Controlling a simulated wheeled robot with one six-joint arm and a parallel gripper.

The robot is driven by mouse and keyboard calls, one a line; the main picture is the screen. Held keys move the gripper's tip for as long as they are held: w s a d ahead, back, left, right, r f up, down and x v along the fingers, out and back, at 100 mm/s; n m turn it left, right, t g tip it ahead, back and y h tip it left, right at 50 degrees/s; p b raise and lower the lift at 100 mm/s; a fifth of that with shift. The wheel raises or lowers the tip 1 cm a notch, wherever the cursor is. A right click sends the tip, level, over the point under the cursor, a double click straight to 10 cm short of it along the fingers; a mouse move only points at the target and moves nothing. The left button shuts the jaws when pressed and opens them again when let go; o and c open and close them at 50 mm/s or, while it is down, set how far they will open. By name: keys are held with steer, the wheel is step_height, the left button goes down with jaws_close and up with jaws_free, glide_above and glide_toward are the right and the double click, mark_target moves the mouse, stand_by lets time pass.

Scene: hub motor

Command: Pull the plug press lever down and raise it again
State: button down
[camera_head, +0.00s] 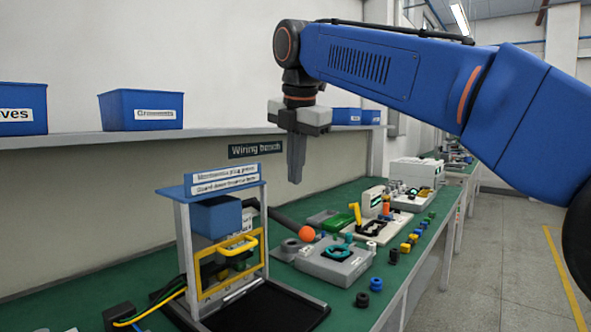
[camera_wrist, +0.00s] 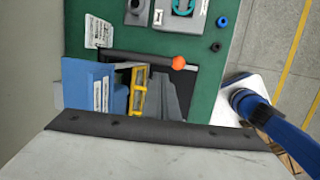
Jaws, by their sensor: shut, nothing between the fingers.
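The plug press (camera_head: 225,187) stands on the green bench, with a blue top, a pale frame and a signboard; its blue top also shows in the wrist view (camera_wrist: 82,82). Its dark lever (camera_head: 282,218) sticks out to the right and ends in an orange ball (camera_head: 306,233). The ball also shows in the wrist view (camera_wrist: 178,62), just beyond my fingertips in the picture. My gripper (camera_head: 295,181) is shut and empty, pointing down above the lever, apart from it. A yellow guard frame (camera_head: 204,291) with a handle covers the press front.
A grey fixture (camera_head: 338,268) with a teal ring sits right of the press. Several small coloured parts line the bench's right edge. Yellow and green cables (camera_head: 158,304) lie at the left. Blue bins (camera_head: 140,110) stand on the shelf behind. Air around my gripper is clear.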

mark_target(293, 223)
steer(key=x, duration=1)
steer(key=shift+w+f, duration=0.1)
steer(key=shift+f, duration=0.25)
steer(key=shift+f, duration=0.1)
steer(key=shift+f, duration=0.9)
steer(key=shift+r, duration=0.5)
steer(key=v, duration=1.4)
steer(key=shift+s+d, duration=0.2)
steer(key=shift+d, duration=0.1)
